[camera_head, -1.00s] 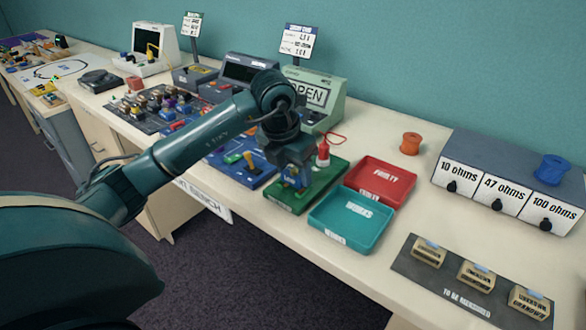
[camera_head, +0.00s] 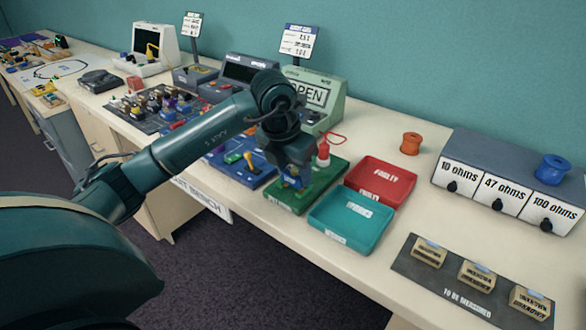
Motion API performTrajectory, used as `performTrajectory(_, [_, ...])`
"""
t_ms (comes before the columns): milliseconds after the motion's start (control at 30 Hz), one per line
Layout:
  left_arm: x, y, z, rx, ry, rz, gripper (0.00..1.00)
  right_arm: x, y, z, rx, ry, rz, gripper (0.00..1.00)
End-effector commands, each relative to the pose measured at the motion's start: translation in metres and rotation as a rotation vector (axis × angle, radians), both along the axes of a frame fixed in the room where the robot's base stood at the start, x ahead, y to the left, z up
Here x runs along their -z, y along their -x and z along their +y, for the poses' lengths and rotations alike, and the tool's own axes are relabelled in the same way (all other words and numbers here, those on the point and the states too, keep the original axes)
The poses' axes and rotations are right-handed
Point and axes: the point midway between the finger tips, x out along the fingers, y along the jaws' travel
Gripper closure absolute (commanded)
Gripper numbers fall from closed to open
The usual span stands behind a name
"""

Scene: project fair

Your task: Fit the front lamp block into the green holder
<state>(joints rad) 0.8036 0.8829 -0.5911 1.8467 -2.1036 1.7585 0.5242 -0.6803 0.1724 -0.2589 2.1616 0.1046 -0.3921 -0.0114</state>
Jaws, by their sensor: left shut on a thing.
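The green holder (camera_head: 327,177) appears as a flat green board on the bench, left of the teal tray. My left gripper (camera_head: 292,180) points down over the left part of this board and is shut on a small block. The gripper and wrist hide the board's middle. My right gripper is not in view.
The teal tray (camera_head: 341,242) and red tray (camera_head: 398,205) are close on the right. A blue board (camera_head: 226,172) lies on the left. Bare bench (camera_head: 385,138) shows at the back right.

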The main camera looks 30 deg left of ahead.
Motion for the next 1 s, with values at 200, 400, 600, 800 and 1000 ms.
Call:
performTrajectory(200, [0.002, 0.000, 0.000, 0.000, 0.000, 0.000, 0.74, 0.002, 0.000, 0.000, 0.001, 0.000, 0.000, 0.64])
performTrajectory(400, [0.004, 0.000, 0.000, 0.000, 0.000, 0.000, 0.74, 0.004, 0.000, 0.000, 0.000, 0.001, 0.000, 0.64])
performTrajectory(600, [0.007, 0.000, 0.000, 0.000, 0.000, 0.000, 0.74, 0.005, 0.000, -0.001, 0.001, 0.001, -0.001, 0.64])
performTrajectory(800, [0.009, 0.000, 0.000, 0.000, 0.000, 0.000, 0.74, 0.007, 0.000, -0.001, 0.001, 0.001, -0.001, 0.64])
performTrajectory(1000, [0.012, 0.000, 0.000, 0.000, 0.000, 0.000, 0.74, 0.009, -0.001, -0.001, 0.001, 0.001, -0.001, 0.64])
